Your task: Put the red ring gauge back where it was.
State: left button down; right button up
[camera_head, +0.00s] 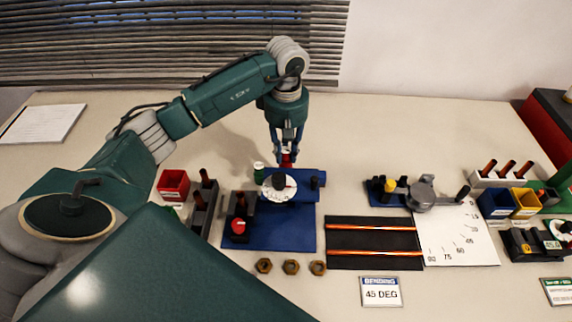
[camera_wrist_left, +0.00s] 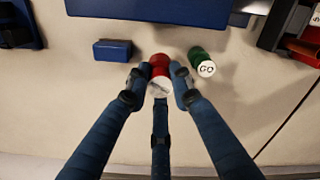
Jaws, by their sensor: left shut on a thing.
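My left gripper (camera_head: 287,150) is shut on the red gauge (camera_head: 287,160), behind the blue mat with the white dial. In the left wrist view, the fingers (camera_wrist_left: 160,88) close around the red gauge (camera_wrist_left: 159,60), whose pale end cap faces the camera. Its lower part and any gap below it are hard to judge. A green gauge (camera_wrist_left: 204,62) with a white end marked GO stands apart to the right in that view. It shows in the head view (camera_head: 259,172) left of the gripper. My right gripper is out of view.
A small blue block (camera_wrist_left: 112,50) lies left of the gripper in the wrist view. The white dial (camera_head: 279,188) stands close in front. A red bin (camera_head: 173,184) and dark racks stand left; several nuts lie in front. The table behind the gripper is clear.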

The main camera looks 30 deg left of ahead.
aim_at(286, 166)
pick_arm(q)
notch_tip(286, 166, down, 2)
jog(key=shift+f, duration=0.25)
notch_tip(286, 166, down, 3)
jog(key=shift+d+f+p, duration=0.1)
jog(key=shift+f+p, duration=0.05)
jog(key=shift+p, duration=0.3)
jog(key=shift+f, duration=0.35)
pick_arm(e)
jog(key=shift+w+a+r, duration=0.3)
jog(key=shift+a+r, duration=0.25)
pick_arm(q)
jog(key=shift+f, duration=0.2)
jog(key=c, duration=1.5)
grip_release()
jog(key=shift+r, duration=0.1)
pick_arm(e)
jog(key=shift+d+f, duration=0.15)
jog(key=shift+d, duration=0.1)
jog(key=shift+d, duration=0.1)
